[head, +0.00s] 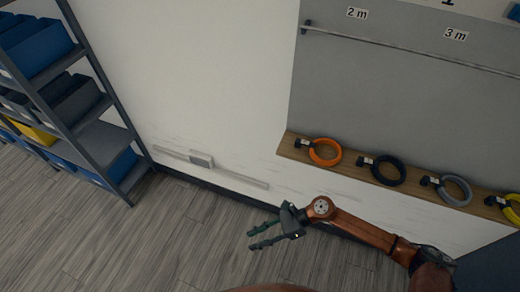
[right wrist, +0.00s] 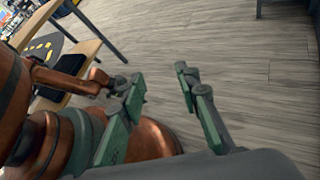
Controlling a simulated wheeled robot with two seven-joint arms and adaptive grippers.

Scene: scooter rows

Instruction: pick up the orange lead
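The orange lead (head: 338,159) is a coiled ring with a dark plug end and a small white tag. It lies at the left end of a narrow wooden ledge (head: 412,187) in the head view. My right gripper (head: 252,240) is below and left of the lead, apart from it, over the floor. It also shows in the right wrist view (right wrist: 160,76), where its two green fingers are spread with nothing between them. The orange lead does not show in the right wrist view. My left gripper does not show clearly in either view.
A black lead (head: 376,174), a grey lead (head: 466,186) and a yellow lead (head: 509,212) lie on the ledge to the right. A rail (head: 400,45) runs above on the grey panel. A shelf rack (head: 105,101) with bins stands left. Floor at lower left is clear.

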